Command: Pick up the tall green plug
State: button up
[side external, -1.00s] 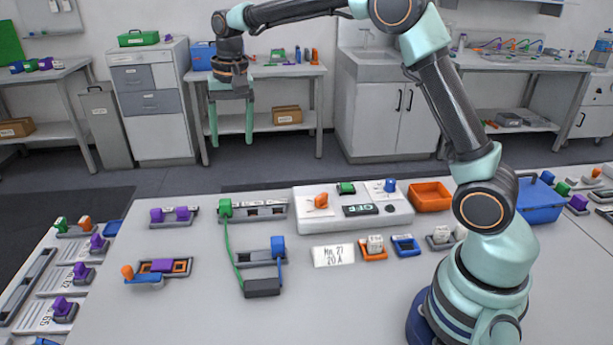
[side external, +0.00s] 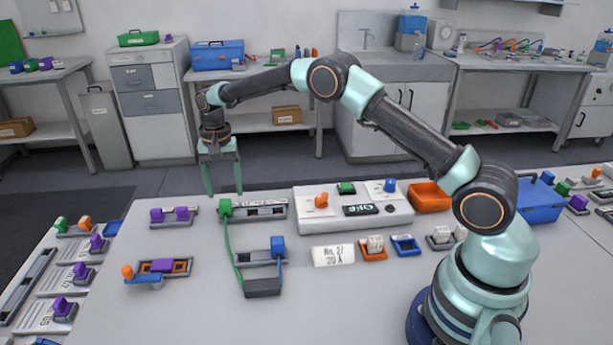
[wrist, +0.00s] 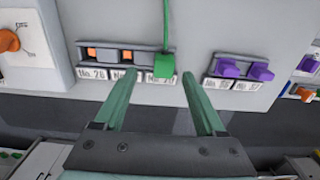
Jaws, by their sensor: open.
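The tall green plug (side external: 226,207) stands upright at the left end of a grey socket strip (side external: 266,210), with a green cable running from it to a dark block (side external: 262,287). In the wrist view the green plug (wrist: 164,66) is ahead of and between the fingertips, at the right end of the strip. My gripper (side external: 223,192) is open and empty, pointing down beside the plug, its fingers apart. In the wrist view my gripper (wrist: 160,78) shows both green fingers spread, with no visible contact with the plug.
A strip with two purple plugs (side external: 173,216) lies to the left. A white box (side external: 352,222) with an OFF display stands to the right. A blue plug (side external: 277,246) in another strip stands nearer the front. The table's middle front is clear.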

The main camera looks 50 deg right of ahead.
aim_at(225, 201)
jog(key=shift+w+a+f, duration=0.1)
jog(key=shift+w+f, duration=0.05)
jog(key=shift+f, duration=1.25)
jog(key=shift+w+a+f, duration=0.1)
jog(key=shift+w+f, duration=0.05)
jog(key=shift+f, duration=1.2)
grip_shut()
